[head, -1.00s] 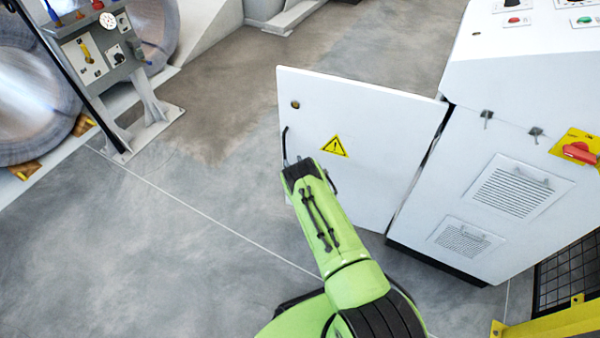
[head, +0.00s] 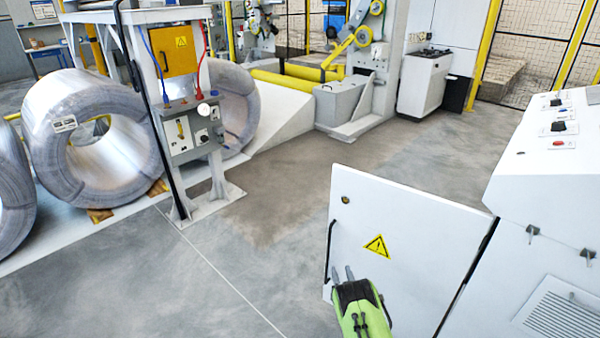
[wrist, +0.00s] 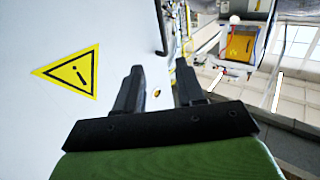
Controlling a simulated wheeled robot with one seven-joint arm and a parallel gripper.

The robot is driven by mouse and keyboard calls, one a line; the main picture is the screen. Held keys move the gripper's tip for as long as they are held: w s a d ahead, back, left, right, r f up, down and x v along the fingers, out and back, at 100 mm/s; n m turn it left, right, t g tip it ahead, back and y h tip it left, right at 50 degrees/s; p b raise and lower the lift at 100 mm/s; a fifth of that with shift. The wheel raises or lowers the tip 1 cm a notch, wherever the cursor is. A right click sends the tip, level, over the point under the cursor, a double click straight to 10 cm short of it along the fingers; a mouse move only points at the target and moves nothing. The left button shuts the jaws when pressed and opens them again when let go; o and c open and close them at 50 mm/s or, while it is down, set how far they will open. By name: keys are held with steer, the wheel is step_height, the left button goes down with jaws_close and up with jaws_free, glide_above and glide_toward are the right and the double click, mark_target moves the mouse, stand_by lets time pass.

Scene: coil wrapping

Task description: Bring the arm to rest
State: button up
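My gripper (head: 343,273) is at the end of my green arm, low in the head view, in front of the white cabinet door (head: 415,240). In the wrist view my gripper (wrist: 160,80) has its two dark fingers apart with nothing between them. The door stands swung open from the white control cabinet (head: 540,230) and carries a yellow warning triangle (head: 377,246). Its black handle (head: 329,250) is just left of my fingers in the head view. In the wrist view the handle (wrist: 161,28) lies beyond the fingertips, apart from them.
A grey control post (head: 190,130) stands left of the door, beside large wire coils (head: 95,120) on a pale platform. Yellow rollers (head: 290,88) and grey machinery stand at the back. The floor (head: 240,270) between the post and the door is clear.

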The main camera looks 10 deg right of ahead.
step_height(320, 180, up, 21)
steer(key=w+m+g+h, duration=0.2)
steer(key=w+g, duration=0.1)
steer(key=g, duration=0.1)
steer(key=s+a+r+g+y, duration=0.1)
steer(key=s+a+r+g, duration=0.1)
steer(key=s+r, duration=0.7)
steer(key=s+a+r+g, duration=0.2)
steer(key=s+r, duration=0.5)
steer(key=s, duration=0.5)
steer(key=s+a+n+g+y, duration=0.1)
steer(key=s+a+n+g, duration=0.2)
steer(key=s, duration=2.1)
step_height(320, 180, up, 17)
steer(key=m+g+p, duration=0.1)
steer(key=p, duration=1.6)
steer(key=shift+s+f+p, duration=0.15)
steer(key=shift+f+p, duration=0.05)
steer(key=shift+p, duration=0.15)
steer(key=shift+d, duration=0.1)
